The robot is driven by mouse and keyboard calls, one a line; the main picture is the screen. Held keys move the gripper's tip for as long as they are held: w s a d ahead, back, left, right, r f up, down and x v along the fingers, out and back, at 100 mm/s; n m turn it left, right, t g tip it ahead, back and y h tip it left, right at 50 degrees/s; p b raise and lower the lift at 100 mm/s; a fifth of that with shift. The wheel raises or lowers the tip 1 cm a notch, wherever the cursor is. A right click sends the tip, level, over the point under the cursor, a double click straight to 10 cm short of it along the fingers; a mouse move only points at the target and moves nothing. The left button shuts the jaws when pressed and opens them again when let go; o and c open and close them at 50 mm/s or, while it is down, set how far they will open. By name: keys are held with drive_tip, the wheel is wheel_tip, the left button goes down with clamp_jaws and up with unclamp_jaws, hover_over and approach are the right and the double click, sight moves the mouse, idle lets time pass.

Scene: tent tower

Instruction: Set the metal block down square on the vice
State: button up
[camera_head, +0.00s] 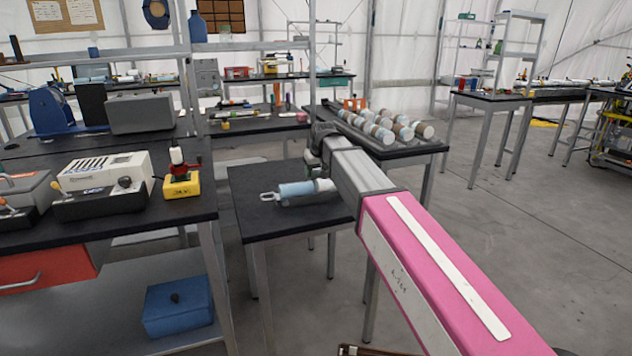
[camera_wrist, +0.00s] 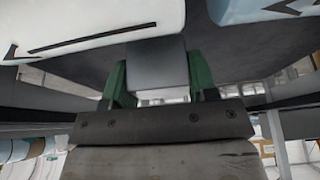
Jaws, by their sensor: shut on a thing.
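In the wrist view my gripper (camera_wrist: 158,82) has two green fingers, one on each side of a smooth grey metal block (camera_wrist: 157,60). The gripper is shut on this block. In the head view my arm reaches forward to the small black table (camera_head: 260,222); the block and fingertips do not show clearly there. I cannot make out the vice for certain in either view.
A light-blue cylinder with a looped end (camera_head: 297,189) lies on the small table, left of my arm. Several canisters (camera_head: 382,130) lie in a tray behind it. The left bench holds a white device (camera_head: 105,172) and a yellow-based device (camera_head: 182,184).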

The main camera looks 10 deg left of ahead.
drive_tip(key=shift+f, duration=1.9)
drive_tip(key=shift+f, duration=0.1)
drive_tip(key=o, duration=1.1)
drive_tip(key=shift+c, duration=0.2)
drive_tip(key=v, duration=1.1)
drive_tip(key=shift+r, duration=0.25)
drive_tip(key=shift+o, duration=0.4)
drive_tip(key=shift+s+r, duration=0.1)
drive_tip(key=shift+r, duration=0.15)
drive_tip(key=shift+x, duration=5.4)
